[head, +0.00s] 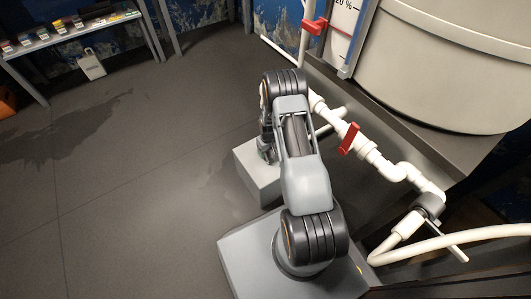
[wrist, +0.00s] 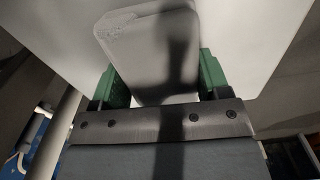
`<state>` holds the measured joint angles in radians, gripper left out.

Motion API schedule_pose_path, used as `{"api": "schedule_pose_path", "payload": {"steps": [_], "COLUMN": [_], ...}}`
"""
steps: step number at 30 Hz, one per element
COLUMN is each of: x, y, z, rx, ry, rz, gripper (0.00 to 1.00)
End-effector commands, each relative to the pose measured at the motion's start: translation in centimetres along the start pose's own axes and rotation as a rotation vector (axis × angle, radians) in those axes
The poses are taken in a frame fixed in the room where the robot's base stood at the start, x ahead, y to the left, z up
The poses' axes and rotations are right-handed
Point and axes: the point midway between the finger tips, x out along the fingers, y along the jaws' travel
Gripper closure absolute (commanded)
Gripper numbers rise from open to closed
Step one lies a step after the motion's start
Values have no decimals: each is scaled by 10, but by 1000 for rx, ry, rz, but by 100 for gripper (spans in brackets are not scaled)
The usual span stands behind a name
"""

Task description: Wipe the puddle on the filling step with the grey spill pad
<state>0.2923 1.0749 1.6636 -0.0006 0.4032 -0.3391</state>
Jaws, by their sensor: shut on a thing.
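The grey spill pad (wrist: 150,50) is between the two green fingers of my gripper (wrist: 160,80) in the wrist view. The gripper is shut on it. A pale surface, which looks like the top of the filling step, fills the background behind the pad. In the head view the filling step (head: 257,178) is a light grey block on the floor beside the tank stand. My gripper (head: 267,150) points down at its top, partly hidden by my arm. The pad is not clear there. I cannot tell whether the pad touches the step. No puddle shows clearly on the visible part of the step.
White pipes with a red valve handle (head: 349,138) run close to the right of my arm. A large pale tank (head: 440,70) stands behind them. A bench (head: 75,38) with small items is at the upper left. The floor on the left is open, with dark patches (head: 60,130).

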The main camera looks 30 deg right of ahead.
Motion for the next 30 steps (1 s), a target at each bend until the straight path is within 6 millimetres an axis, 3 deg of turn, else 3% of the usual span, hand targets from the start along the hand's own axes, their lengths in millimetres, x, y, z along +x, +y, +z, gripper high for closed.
{"api": "schedule_pose_path", "payload": {"steps": [19, 30], "x": [6, 9], "y": [44, 35], "z": [-1, 3], "rx": [7, 15], "ry": [1, -7], "rz": [1, -3], "gripper": [60, 60]}}
